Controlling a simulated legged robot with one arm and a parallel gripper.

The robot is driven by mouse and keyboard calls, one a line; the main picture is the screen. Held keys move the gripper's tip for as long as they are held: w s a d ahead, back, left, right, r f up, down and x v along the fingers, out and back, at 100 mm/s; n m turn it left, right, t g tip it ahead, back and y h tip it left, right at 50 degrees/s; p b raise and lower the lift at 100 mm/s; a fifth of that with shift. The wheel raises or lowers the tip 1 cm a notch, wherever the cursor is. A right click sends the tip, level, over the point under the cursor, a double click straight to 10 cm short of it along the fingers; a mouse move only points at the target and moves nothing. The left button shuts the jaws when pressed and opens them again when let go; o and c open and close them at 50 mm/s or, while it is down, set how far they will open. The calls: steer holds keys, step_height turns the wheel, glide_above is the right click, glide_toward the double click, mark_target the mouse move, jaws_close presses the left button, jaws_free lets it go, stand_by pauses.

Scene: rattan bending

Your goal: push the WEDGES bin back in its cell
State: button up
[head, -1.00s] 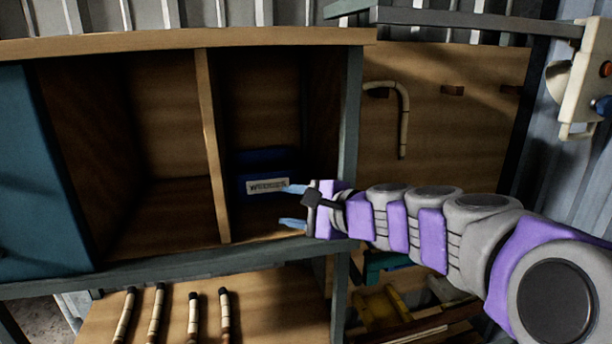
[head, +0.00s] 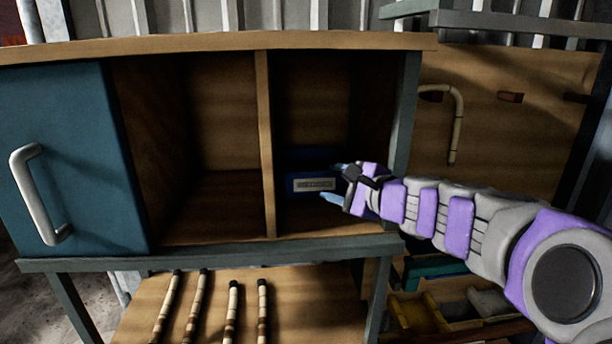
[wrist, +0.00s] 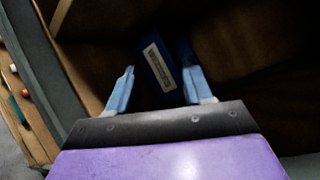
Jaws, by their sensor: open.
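The WEDGES bin is a dark blue bin (head: 303,165) with a pale label, inside the right cell (head: 322,225) of the wooden cabinet. The label is too blurred to read clearly now. My gripper (head: 333,184) is open at the right part of the bin's front, with its light blue fingers pointing left and inward. In the wrist view the bin (wrist: 158,66) shows ahead between the open fingers (wrist: 158,88). Nothing is held between them. I cannot tell whether a fingertip touches the bin. The bin's right side is partly hidden by my gripper.
A wooden divider (head: 265,145) separates the empty left cell from the right one. A grey post (head: 402,140) edges the right cell close to my arm. A teal door (head: 70,160) with a handle is at left. Several rattan sticks (head: 232,310) lie below.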

glide_toward(291, 174)
steer(key=x, duration=0.3)
steer(key=shift+a+r, duration=0.1)
steer(key=shift+a, duration=0.4)
steer(key=w, duration=0.3)
steer(key=w+a+f+p, duration=0.1)
steer(key=shift+w+a, duration=0.1)
steer(key=shift+w, duration=0.05)
steer(key=shift+w+a, duration=0.15)
steer(key=shift+a, duration=0.4)
steer(key=shift+c, duration=0.9)
steer(key=shift+d+f, duration=0.1)
steer(key=shift+d, duration=0.1)
jaws_close()
